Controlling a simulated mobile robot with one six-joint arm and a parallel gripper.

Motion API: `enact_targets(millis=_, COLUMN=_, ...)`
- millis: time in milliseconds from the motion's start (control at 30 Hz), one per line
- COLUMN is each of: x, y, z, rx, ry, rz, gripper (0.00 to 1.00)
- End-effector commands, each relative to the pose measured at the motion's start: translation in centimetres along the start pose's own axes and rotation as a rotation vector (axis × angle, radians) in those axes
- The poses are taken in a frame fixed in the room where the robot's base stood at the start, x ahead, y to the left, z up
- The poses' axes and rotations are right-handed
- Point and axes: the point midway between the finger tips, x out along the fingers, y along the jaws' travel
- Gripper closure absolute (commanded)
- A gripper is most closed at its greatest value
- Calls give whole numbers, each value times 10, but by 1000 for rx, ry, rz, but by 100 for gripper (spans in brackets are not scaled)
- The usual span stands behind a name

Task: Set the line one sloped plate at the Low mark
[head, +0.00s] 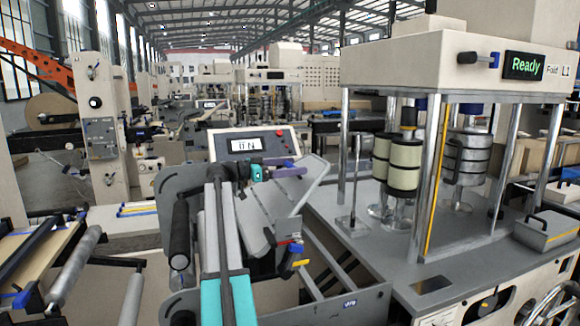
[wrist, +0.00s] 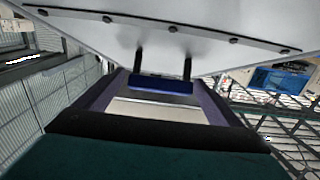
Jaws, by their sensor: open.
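The sloped plate (head: 272,208) is a light grey slotted sheet, tilted, in the middle of the head view beside the display box. In the wrist view the plate (wrist: 225,22) fills the top, with a row of dark screws along its edge. A blue handle bar (wrist: 160,84) hangs from it on two black posts. My gripper (head: 290,171) is by the plate's upper part. In the wrist view my open gripper (wrist: 158,92) has its purple fingers either side of the handle; I cannot tell whether they touch it. I cannot make out a Low mark.
A display box (head: 252,145) with a red button stands behind the plate. A press-like machine (head: 440,65) showing "Ready" and "L1" stands at right, with posts and rollers. A small red, blue and yellow part (head: 293,250) sits below the plate. Rollers (head: 75,270) lie at left.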

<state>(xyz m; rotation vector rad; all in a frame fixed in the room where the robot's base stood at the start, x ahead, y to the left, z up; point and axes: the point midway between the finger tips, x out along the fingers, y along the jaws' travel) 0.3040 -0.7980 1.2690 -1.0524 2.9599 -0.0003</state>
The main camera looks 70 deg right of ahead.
Motion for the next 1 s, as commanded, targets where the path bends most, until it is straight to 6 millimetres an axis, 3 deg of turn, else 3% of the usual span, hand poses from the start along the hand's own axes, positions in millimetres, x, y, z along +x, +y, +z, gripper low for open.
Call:
enact_targets(millis=267, x=0, y=0, z=0, rx=0, ry=0, rz=0, gripper=13)
enact_targets(millis=600, x=0, y=0, z=0, rx=0, ry=0, rz=0, gripper=70)
enact_targets(millis=1000, x=10, y=1, z=16, rx=0, ry=-1, rz=3, gripper=70)
